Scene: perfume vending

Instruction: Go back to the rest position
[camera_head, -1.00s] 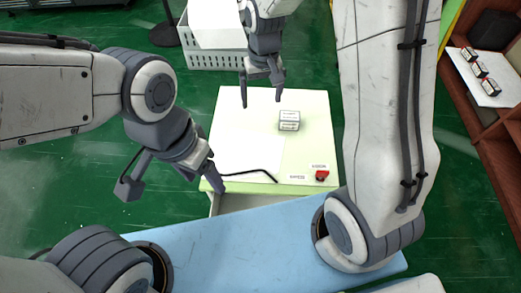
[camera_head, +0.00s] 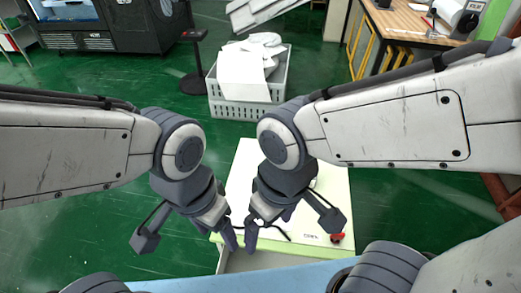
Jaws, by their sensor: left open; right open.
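My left gripper (camera_head: 188,238) is open and empty, pointing down at the left of the pale table. My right gripper (camera_head: 291,229) is open and empty, pointing down over the table. Both arms are bent in a near mirrored pose, with their inner fingers close together but apart. The pale yellow-green table (camera_head: 338,186) lies beneath and behind the grippers. A red button (camera_head: 337,238) sits near its front right, beside a small white label (camera_head: 310,237). My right gripper and arm hide much of the tabletop.
A light grey crate (camera_head: 240,109) with white material stands behind the table. A dark stand (camera_head: 193,83) is left of it. A dark cabinet (camera_head: 125,22) is at the back left, a wooden workbench (camera_head: 405,20) at the back right. Green floor is open on both sides.

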